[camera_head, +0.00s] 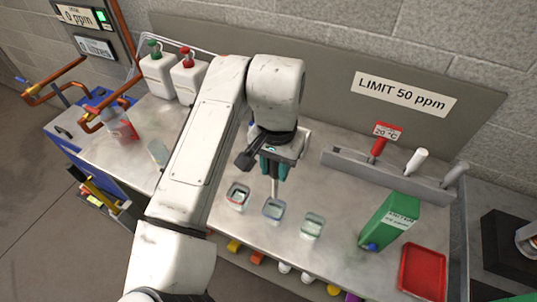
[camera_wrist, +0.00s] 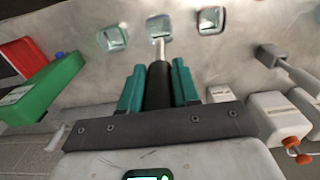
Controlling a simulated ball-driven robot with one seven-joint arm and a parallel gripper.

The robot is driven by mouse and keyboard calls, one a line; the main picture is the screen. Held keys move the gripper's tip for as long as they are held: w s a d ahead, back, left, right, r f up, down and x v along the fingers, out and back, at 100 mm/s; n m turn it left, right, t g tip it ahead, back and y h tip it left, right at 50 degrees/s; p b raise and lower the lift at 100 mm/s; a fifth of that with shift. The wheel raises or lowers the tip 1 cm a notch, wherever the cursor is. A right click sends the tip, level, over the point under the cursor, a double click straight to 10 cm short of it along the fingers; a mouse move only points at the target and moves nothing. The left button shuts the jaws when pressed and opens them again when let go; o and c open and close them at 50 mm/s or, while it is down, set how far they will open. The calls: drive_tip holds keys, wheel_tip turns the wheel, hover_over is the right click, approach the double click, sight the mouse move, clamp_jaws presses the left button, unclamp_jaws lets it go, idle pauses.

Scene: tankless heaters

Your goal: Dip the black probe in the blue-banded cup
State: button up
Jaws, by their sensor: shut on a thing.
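My gripper (camera_head: 273,168) has teal fingers shut on the black probe (camera_wrist: 157,88), which points down and ends in a pale, thin tip. The blue-banded cup (camera_head: 273,210) is the middle of three small clear cups on the grey bench. In the head view the tip ends at its far rim. In the wrist view the tip overlaps the near edge of this cup (camera_wrist: 160,24); I cannot tell whether it is inside or just above. The red-banded cup (camera_head: 238,196) stands to the left and a greenish cup (camera_head: 312,227) to the right.
A rack (camera_head: 350,165) at the back right holds red, white and grey handled probes. A green carton (camera_head: 390,222) and a red tray (camera_head: 423,272) lie right of the cups. Two white pump bottles (camera_head: 158,76) stand at the back left. Bench is clear between cups and carton.

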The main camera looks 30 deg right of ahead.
sight(274, 197)
drive_tip(key=shift+f+b, duration=1.75)
drive_tip(key=shift+f, duration=0.2)
drive_tip(key=shift+f+b, duration=1.5)
drive_tip(key=shift+f, duration=1.45)
drive_tip(key=shift+f+b, duration=0.4)
drive_tip(key=shift+f, duration=0.35)
clamp_jaws()
wheel_tip(274, 197, up, 10)
drive_tip(key=p, duration=0.8)
drive_tip(key=shift+p, duration=0.35)
